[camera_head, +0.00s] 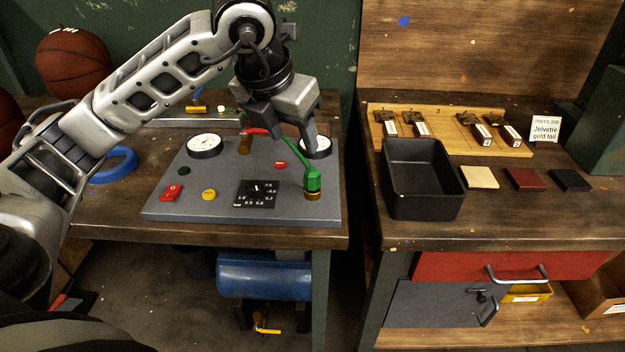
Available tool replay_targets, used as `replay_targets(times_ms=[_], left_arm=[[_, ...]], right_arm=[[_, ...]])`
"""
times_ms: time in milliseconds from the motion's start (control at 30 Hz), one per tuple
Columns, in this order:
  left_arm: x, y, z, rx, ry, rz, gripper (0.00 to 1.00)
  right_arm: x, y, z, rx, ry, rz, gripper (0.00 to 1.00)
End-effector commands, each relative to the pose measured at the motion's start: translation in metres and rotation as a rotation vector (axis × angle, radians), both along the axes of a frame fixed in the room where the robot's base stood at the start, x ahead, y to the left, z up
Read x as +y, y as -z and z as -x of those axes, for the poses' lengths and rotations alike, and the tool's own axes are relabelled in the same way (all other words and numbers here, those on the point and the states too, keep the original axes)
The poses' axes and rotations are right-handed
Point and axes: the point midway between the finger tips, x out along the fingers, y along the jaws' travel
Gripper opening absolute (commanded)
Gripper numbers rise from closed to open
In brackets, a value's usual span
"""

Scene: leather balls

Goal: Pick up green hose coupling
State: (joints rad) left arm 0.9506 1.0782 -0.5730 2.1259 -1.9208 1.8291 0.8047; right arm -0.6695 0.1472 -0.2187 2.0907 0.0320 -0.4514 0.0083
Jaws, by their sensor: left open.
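The green part (313,180) that best fits the hose coupling stands upright on a brass fitting (312,195) near the right front of the grey panel (215,213). A thin green arm runs from its top up and left, toward my fingers. My left gripper (293,143) comes down from above, over the panel's back right. It is open, with its fingers apart and nothing seen held between them. It is above and behind the green part in the picture; I cannot tell whether a finger touches the green arm. My right gripper is not in view.
The panel has gauges (204,145), a red-levered brass fitting (245,144), a red button (171,192), a yellow button (209,195) and a dial plate (255,194). A black bin (424,213) is on the right bench. A blue ring (113,166) lies left of the panel.

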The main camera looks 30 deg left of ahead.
Motion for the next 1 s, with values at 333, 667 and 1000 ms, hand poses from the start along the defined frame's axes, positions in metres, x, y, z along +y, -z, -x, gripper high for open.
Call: replay_targets(times_ms=[333,667,1000], left_arm=[[-0.001,0.064,-0.026,0.005,0.003,0.005,0.51],[-0.002,0.089,-0.040,0.007,0.005,0.006,0.51],[-0.002,0.119,-0.055,0.002,0.005,0.005,0.51]], right_arm=[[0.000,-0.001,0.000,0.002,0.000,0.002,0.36],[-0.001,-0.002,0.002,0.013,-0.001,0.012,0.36],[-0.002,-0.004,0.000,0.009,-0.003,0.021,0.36]])
